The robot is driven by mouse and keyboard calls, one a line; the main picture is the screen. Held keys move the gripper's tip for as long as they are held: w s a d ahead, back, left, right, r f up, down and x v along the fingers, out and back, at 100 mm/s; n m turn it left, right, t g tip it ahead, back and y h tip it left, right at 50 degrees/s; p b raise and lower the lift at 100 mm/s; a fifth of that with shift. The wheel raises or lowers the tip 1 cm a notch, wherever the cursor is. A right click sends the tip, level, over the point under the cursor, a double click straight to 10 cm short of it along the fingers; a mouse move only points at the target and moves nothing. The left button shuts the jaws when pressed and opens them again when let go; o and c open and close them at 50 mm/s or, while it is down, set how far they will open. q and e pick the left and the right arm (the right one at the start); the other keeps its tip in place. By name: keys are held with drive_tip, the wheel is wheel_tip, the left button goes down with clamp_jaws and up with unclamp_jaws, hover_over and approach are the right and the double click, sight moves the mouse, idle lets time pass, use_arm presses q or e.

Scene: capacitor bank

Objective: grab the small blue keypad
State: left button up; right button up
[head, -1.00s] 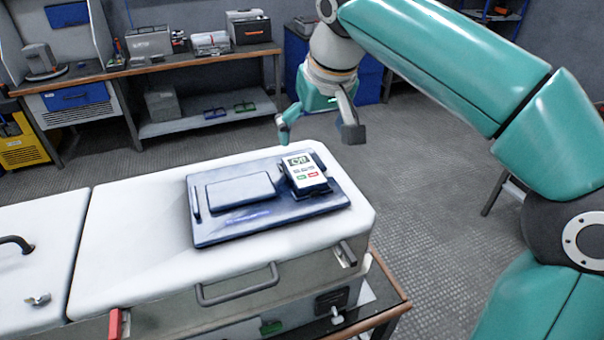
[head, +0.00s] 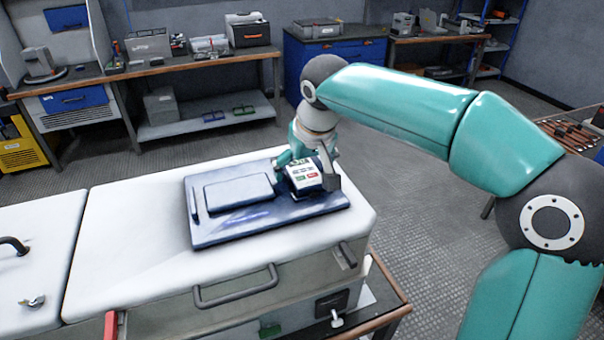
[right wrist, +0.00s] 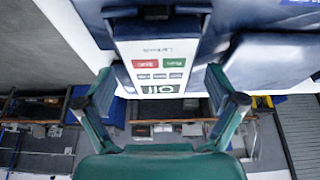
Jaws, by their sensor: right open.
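The small keypad (head: 304,176) has a white face with a display and green and red buttons, with dark blue at its edges. It lies at the right end of a dark blue tray (head: 225,238) on the white case. It also shows in the right wrist view (right wrist: 160,50), between the fingers and beyond their tips. My right gripper (head: 312,178) is open, its fingers on either side of the keypad in the head view. It also shows open in the right wrist view (right wrist: 165,90). I cannot tell whether a finger touches the keypad. My left gripper is not in view.
A blue-grey padded block (head: 238,191) lies on the tray left of the keypad. The white case (head: 130,235) has a grey front handle (head: 237,290). Workbenches (head: 190,72) with tools and boxes stand behind.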

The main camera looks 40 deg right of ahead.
drive_tip(key=c, duration=1.3)
drive_tip(key=shift+r, duration=0.2)
